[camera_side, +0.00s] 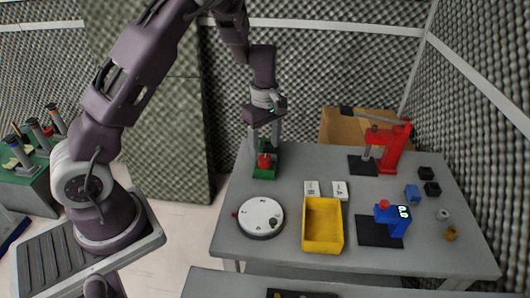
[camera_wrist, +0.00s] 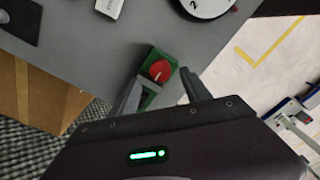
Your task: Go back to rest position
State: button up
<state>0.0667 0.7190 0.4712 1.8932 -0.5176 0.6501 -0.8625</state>
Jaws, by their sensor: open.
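My gripper (camera_side: 265,147) points down at the back left of the grey table, its two fingers apart and nothing held between them. Below it stands a green block (camera_side: 270,172) with a red round top (camera_side: 264,161). In the wrist view the red round top (camera_wrist: 160,70) and green block (camera_wrist: 151,93) show between the open fingertips (camera_wrist: 162,78). I cannot tell how much height separates the fingertips from the red top. The left finger hides part of the block in the wrist view.
On the grey table (camera_side: 290,165) are a white round dial (camera_side: 261,215), a yellow bin (camera_side: 322,246), two white boxes (camera_side: 312,189), a red press-like device (camera_side: 391,146), a blue device (camera_side: 395,219) and several small parts at right. A cardboard box (camera_side: 337,124) stands behind.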

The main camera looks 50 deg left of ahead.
jog(key=shift+r, duration=1.55)
jog(key=shift+r, duration=0.1)
jog(key=s+d+r+m+t+h, duration=0.1)
jog(key=s+d+r+m, duration=0.35)
jog(key=r, duration=0.35)
jog(key=s+d+r+m+t+h, duration=0.1)
jog(key=s+d+r+m+t, duration=0.1)
jog(key=s+d+r+m, duration=0.35)
jog(key=s+r+m+t+y, duration=0.1)
jog(key=s+m, duration=0.3)
jog(key=s, duration=0.4)
jog(key=s+r+m+t+y, duration=0.1)
jog(key=s+r+m, duration=0.3)
jog(key=s, duration=0.4)
jog(key=shift+d+t, duration=0.3)
jog(key=shift+d, duration=0.1)
